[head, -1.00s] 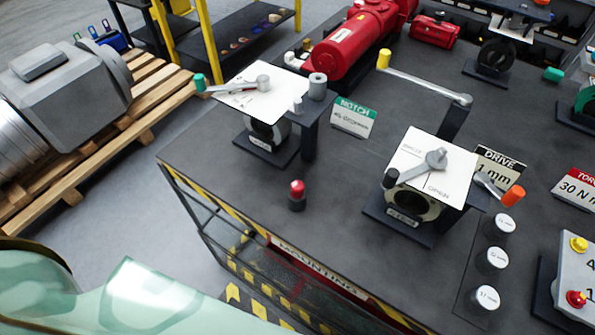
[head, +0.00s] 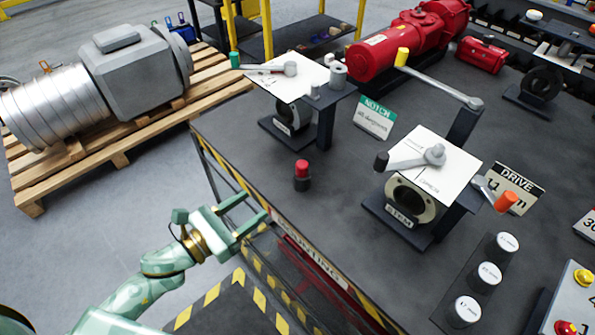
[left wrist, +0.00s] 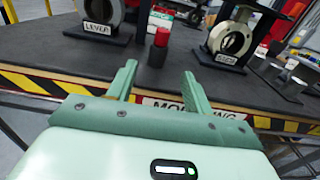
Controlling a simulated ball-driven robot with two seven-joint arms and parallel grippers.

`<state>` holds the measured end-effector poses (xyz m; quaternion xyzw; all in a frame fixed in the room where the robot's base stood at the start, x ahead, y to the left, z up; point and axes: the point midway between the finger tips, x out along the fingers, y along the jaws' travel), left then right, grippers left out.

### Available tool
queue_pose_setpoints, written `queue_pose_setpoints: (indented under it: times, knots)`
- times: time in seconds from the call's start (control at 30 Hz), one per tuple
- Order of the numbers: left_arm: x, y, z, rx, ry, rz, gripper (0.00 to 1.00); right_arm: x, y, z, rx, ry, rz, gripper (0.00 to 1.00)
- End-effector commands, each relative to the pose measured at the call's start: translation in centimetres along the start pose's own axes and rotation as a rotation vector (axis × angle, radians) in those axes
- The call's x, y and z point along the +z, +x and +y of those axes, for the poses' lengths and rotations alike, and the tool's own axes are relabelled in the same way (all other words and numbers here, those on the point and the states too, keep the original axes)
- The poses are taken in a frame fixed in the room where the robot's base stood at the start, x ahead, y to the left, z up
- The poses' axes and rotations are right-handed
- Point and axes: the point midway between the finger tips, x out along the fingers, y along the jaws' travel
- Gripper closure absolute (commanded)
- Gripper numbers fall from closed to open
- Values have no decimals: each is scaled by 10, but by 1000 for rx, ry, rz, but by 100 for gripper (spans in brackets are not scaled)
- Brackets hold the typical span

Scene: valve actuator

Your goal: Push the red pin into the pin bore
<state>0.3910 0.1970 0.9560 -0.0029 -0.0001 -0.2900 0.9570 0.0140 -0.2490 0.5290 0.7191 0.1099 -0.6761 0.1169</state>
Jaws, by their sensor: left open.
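The red pin (head: 302,166) stands upright in a dark round holder (head: 302,184) near the front edge of the bench. In the left wrist view the red pin (left wrist: 162,37) shows beyond and between my fingertips, apart from them. My left gripper (head: 258,204) is open and empty, just off the bench's front edge, to the lower left of the pin. A grey cylinder with a hole in its top (head: 338,72) stands on the NOTCH station; I cannot tell whether it is the pin bore. My right gripper is not in view.
Several round white-topped pieces (head: 487,275) stand at the front right. Bare bench surface (head: 260,150) surrounds the pin.

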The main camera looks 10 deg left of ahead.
Motion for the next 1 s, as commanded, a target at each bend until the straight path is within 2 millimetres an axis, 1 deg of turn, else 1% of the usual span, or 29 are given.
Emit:
queue_pose_setpoints:
  times: [0.03, 0.1, 0.3, 0.4, 0.5, 0.63, 0.8, 0.9, 1.0]
  knots:
    - [1, 7, 0, 1, 9, -3, 49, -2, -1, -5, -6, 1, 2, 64]
    - [3, 22, 1, 0, 10, -4, 49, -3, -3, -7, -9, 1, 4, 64]
    - [2, 72, 1, 2, 7, -2, 49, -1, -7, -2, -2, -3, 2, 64]
    - [1, 91, 1, 3, 4, -1, 49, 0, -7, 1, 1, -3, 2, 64]
    - [0, 103, 1, 3, 5, 1, 49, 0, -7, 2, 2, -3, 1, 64]
    - [2, 112, 1, 3, 4, 0, 49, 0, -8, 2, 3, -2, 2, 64]
    - [8, 139, 1, 3, 4, 0, 49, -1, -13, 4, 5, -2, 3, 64]
    - [5, 153, 1, 3, 3, 1, 49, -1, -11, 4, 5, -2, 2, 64]
    - [4, 159, 1, 3, 2, 3, 49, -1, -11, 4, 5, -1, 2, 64]
